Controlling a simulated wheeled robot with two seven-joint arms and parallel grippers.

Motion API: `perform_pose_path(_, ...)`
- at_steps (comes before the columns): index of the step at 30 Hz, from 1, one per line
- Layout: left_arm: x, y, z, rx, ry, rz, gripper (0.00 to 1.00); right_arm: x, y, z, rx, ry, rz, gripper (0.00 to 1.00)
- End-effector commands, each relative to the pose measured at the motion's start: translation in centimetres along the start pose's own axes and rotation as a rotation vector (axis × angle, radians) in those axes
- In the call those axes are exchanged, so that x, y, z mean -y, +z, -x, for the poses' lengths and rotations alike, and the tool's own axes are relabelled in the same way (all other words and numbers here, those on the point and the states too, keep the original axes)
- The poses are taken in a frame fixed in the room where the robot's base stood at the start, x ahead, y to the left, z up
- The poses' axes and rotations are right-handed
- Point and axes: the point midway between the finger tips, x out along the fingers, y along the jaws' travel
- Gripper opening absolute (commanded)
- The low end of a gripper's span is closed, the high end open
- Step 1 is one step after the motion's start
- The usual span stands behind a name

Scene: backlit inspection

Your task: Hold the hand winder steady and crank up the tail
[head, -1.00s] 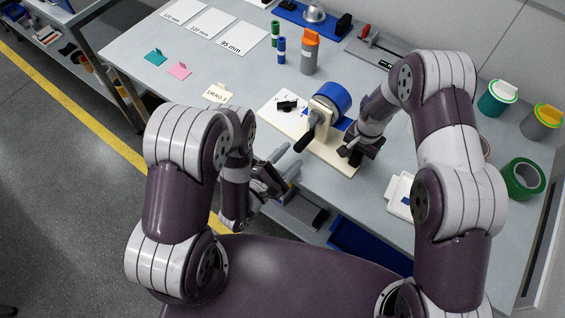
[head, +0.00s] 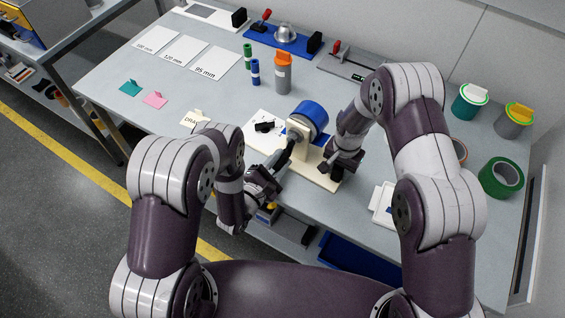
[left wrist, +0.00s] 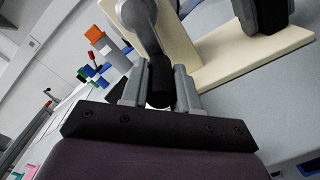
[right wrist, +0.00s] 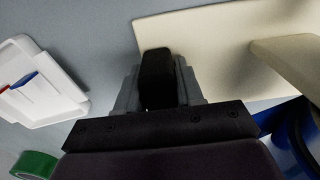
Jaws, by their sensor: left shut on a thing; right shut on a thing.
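The hand winder stands on a cream base (head: 322,181) at the table's front edge, with a blue drum (head: 312,114) on top. Its grey crank arm (left wrist: 141,18) ends in a black handle (left wrist: 160,82). My left gripper (head: 281,166) is shut on this handle, with a finger on either side in the left wrist view. My right gripper (head: 335,163) is low at the base's right side. It is shut on a black block-like grip (right wrist: 157,78) beside the cream base. A small black piece (head: 264,127) lies on the base's left part. I cannot make out the tail.
An orange-topped grey canister (head: 283,73) and green and blue cylinders stand behind the winder. A white tray (right wrist: 62,110) and green tape roll (head: 501,177) are to the right. A tag (head: 195,118) lies left of the base.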

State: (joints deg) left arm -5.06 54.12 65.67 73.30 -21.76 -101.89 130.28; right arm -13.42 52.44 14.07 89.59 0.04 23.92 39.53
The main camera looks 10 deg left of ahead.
Motion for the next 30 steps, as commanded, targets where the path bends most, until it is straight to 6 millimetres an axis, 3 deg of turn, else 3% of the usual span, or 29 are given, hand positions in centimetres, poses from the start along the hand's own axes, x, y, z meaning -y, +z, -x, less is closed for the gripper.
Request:
perform_pose_path(3, -1.6, -0.7, -0.1, 0.002, 0.01, -0.002, 0.08, -0.2, 0.1, -0.2, 0.003, 0.003, -0.002, 0.0)
perform_pose_path(13, -2.0, -0.9, -0.1, 0.004, 0.008, -0.003, 0.08, -0.2, 0.1, -0.2, 0.003, 0.003, -0.002, 0.0)
perform_pose_path(21, -5.0, -0.8, -0.1, 0.005, 0.01, -0.004, 0.08, -0.1, 0.1, -0.2, 0.003, 0.003, -0.002, 0.0)
perform_pose_path(30, -5.9, -0.3, -0.1, 0.006, 0.009, -0.004, 0.08, -0.1, 0.1, -0.1, 0.003, 0.003, -0.001, 0.0)
